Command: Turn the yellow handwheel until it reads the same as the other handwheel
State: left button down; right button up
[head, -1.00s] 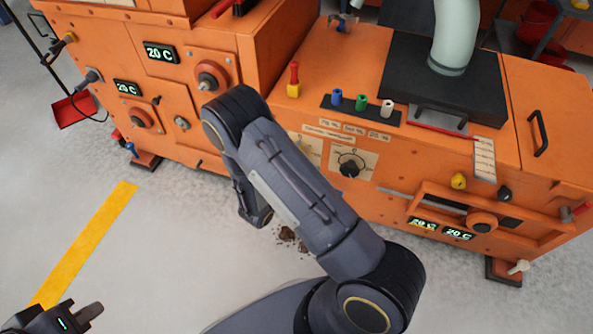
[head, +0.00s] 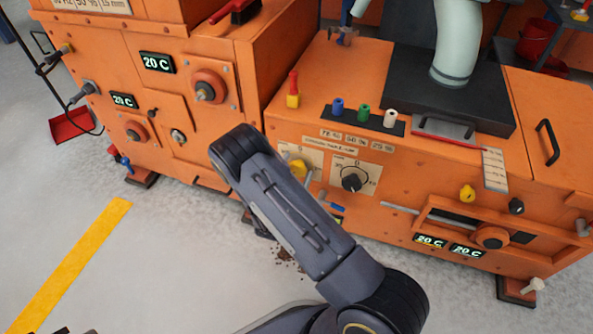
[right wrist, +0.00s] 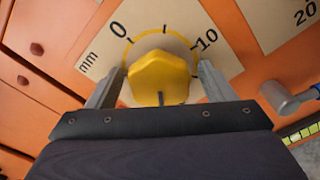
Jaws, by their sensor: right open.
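The yellow handwheel (head: 298,167) sits on a cream scale plate on the orange machine's front, partly hidden by my right arm. In the right wrist view the yellow handwheel (right wrist: 160,75) lies between the fingers of my right gripper (right wrist: 161,70). The fingers are spread on either side with gaps showing. The scale reads 0 and 10, with "mm"; I cannot tell its reading. The other handwheel, a black knob (head: 352,181), is on the plate to the right, its reading too small to tell. Only a dark sliver of my left gripper (head: 62,331) shows.
A grey lever-like part (right wrist: 292,100) stands right of the yellow wheel. Blue, green and white knobs (head: 363,112) stand on the machine's top. Another orange machine (head: 185,100) with 20 C displays is to the left. Brown debris (head: 286,257) lies on the floor.

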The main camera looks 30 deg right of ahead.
jog(key=c, duration=1)
jog(key=shift+n, duration=0.3)
jog(key=n+p, duration=0.1)
jog(key=n, duration=0.1)
jog(key=shift+n, duration=0.3)
jog(key=n+p, duration=0.1)
jog(key=n, duration=0.2)
jog(key=shift+n+p, duration=0.3)
jog(key=shift+n, duration=0.1)
jog(key=n+p, duration=0.1)
jog(key=n, duration=0.2)
jog(key=shift+n+p, duration=0.45)
jog(key=shift+n, duration=1.25)
jog(key=shift+f, duration=0.1)
